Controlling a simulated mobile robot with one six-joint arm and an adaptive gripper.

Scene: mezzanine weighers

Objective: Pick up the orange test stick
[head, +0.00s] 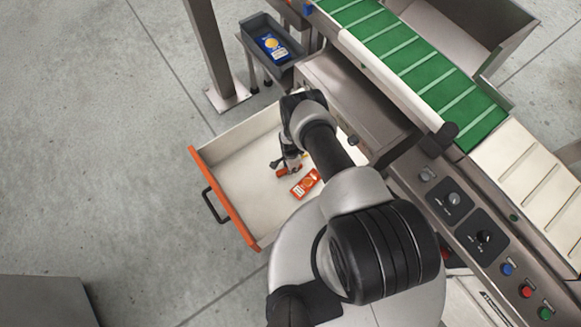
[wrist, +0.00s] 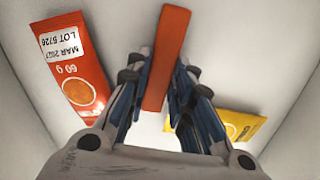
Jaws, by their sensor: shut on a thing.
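The orange test stick (wrist: 166,55) is a plain orange bar. In the wrist view it stands between the two fingers of my gripper (wrist: 160,95), which are shut on it. Its lower end is partly hidden by the fingers. In the head view my gripper (head: 289,166) is inside the open drawer (head: 229,184), and a bit of orange shows at its fingertips. I cannot tell whether the stick still touches the drawer floor.
An orange packet (wrist: 75,65) with a white label lies in the drawer, also in the head view (head: 305,183). A yellow packet (wrist: 240,125) lies on the other side. Drawer walls surround my gripper. A grey bin (head: 251,52) holds a blue packet. A green conveyor (head: 410,60) runs behind.

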